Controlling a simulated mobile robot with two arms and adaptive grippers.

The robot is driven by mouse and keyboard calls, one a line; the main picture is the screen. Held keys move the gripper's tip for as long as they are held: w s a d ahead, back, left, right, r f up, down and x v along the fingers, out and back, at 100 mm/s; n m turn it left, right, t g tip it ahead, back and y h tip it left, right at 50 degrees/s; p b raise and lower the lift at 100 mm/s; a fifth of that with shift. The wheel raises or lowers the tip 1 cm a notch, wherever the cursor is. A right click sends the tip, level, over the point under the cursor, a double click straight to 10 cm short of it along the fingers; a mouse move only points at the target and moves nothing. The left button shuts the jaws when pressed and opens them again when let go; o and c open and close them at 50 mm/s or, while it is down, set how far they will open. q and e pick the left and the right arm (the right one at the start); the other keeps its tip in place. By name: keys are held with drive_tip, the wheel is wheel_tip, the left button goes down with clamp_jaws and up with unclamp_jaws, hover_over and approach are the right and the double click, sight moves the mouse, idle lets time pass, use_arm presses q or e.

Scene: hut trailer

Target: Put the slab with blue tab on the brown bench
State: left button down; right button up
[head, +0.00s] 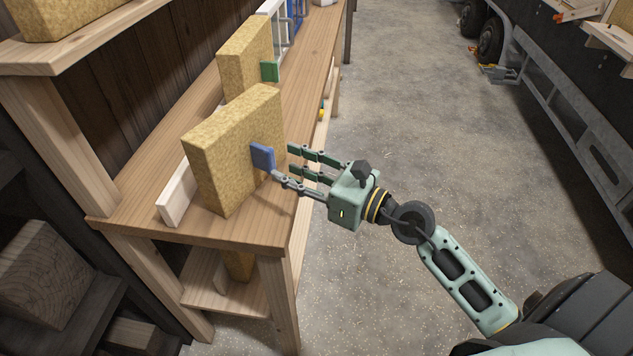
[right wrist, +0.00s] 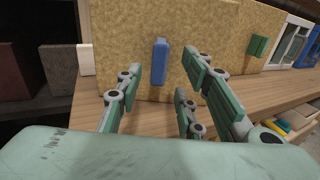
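The slab with blue tab (head: 225,155) is a thick, tan, speckled block standing upright on the near end of a brown wooden bench (head: 135,195). Its blue tab (head: 262,157) sticks out from the face toward my right gripper (head: 282,163). In the right wrist view the slab (right wrist: 130,30) fills the upper middle. There the blue tab (right wrist: 160,62) shows between the spread fingers of my right gripper (right wrist: 153,78). The right gripper is open; I cannot tell whether a finger touches the tab. My left gripper is not in view.
A similar slab with a green tab (head: 245,55) stands farther back on the bench. A white board (head: 175,200) lies beside the near slab. An upper shelf (head: 80,45) is at the left. The concrete floor (head: 400,120) is open up to a vehicle (head: 560,90) at the right.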

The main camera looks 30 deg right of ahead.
drive_tip(key=b+v, duration=0.2)
drive_tip(key=v, duration=0.4)
drive_tip(key=shift+s+d, duration=0.15)
drive_tip(key=shift+s, duration=0.2)
